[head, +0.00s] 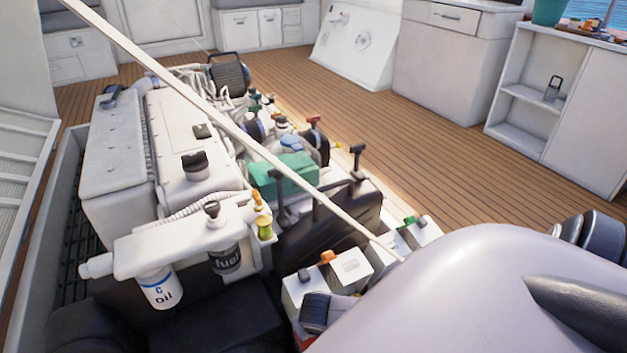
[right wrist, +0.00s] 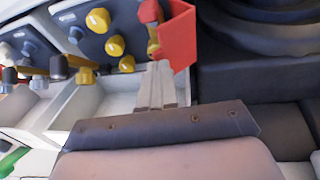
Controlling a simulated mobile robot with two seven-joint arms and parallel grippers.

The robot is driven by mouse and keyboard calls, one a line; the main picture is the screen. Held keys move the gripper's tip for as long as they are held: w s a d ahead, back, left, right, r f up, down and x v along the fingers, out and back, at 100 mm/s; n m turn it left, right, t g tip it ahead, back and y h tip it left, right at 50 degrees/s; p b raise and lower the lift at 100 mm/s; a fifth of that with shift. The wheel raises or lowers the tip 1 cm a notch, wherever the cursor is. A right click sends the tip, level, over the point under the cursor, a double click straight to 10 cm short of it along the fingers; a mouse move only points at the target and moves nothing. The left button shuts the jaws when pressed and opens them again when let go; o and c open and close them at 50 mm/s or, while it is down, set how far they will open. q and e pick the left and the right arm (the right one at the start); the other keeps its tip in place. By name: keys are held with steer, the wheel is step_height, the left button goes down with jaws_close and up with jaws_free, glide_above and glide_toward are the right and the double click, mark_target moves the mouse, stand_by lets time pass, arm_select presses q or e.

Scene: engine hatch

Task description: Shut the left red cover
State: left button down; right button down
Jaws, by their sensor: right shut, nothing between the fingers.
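A red cover (right wrist: 178,36) stands raised at the far edge of a white open box in the right wrist view. I cannot tell whether it is the left one; no second cover is clear. A red-topped lever with a brass-coloured shaft (right wrist: 152,30) is just left of it. My right gripper (right wrist: 159,66) is shut and empty, its fingertips close to the cover's lower left edge; contact is unclear. In the head view a small red patch (head: 300,335) shows low by the white boxes, mostly hidden by my arm. My left gripper is not in view.
Yellow knobs (right wrist: 113,46) on a dark panel and more levers lie left of the fingers. A dark rounded body (right wrist: 265,60) lies right. In the head view, the engine (head: 180,150) fills the hatch and a long pale rod (head: 240,130) crosses above it.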

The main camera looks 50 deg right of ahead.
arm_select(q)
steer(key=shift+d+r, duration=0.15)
arm_select(e)
steer(key=shift+s+d, duration=0.1)
steer(key=shift+d, duration=0.1)
steer(key=shift+s+d+y+p, duration=0.2)
steer(key=shift+d+y+p, duration=0.35)
steer(key=shift+p, duration=0.3)
steer(key=shift+d+f+t+y, duration=0.1)
steer(key=shift+d+t+y, duration=0.1)
steer(key=shift+t+y, duration=0.15)
steer(key=shift+s+d+f+m+t+y+p, duration=0.2)
steer(key=shift+d+f+y+p, duration=0.15)
steer(key=shift+d, duration=0.25)
steer(key=shift+s+d+f+m+t+y+p, duration=0.1)
steer(key=shift+s+d+f+y+p, duration=0.2)
steer(key=shift+d+p, duration=0.2)
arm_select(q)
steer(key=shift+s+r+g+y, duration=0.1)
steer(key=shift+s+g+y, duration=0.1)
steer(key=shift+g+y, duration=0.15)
arm_select(e)
steer(key=shift+d+f, duration=0.4)
steer(key=shift+d, duration=0.2)
